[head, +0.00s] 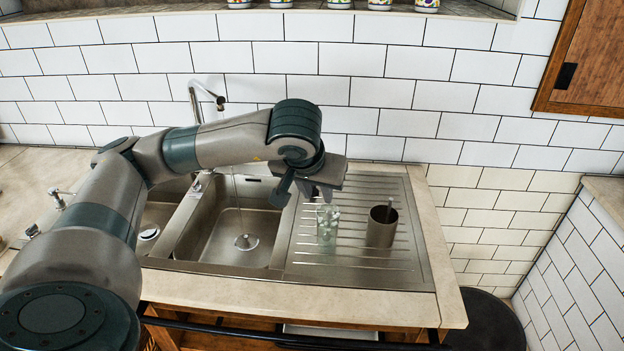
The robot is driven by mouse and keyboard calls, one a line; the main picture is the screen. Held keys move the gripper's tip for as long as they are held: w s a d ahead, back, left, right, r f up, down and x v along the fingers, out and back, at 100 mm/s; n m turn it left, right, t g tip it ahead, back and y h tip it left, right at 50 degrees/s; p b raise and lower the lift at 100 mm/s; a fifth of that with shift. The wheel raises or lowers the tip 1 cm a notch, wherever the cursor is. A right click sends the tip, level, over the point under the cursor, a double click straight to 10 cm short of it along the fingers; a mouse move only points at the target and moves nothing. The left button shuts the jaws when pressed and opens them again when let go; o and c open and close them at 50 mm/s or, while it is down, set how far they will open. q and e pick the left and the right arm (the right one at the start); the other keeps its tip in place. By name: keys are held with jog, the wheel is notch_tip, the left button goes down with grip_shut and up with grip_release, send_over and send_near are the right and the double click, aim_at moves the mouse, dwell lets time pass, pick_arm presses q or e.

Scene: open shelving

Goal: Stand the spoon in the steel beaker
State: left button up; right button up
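The steel beaker (381,232) stands upright on the ribbed drainboard, right of a clear glass. A thin grey handle, which looks like the spoon (390,204), sticks up out of the beaker's mouth, leaning slightly right; its lower part is hidden inside. My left gripper (316,196) points down, left of the beaker and above the glass. Its fingers look apart, with nothing seen between them. It does not touch the beaker or the spoon. My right gripper is not in view.
The clear glass (327,228) with pale contents stands just below my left gripper. The double sink (228,235) and its tap (197,100) lie to the left. The drainboard (350,268) is clear in front of the beaker. A white tiled wall stands behind.

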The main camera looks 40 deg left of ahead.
pick_arm(q)
jog(key=v, duration=0.7)
jog(key=shift+r+b, duration=0.3)
jog(key=shift+b, duration=0.1)
jog(key=shift+s+d+f, duration=0.1)
jog(key=shift+s, duration=0.05)
dwell(0.3)
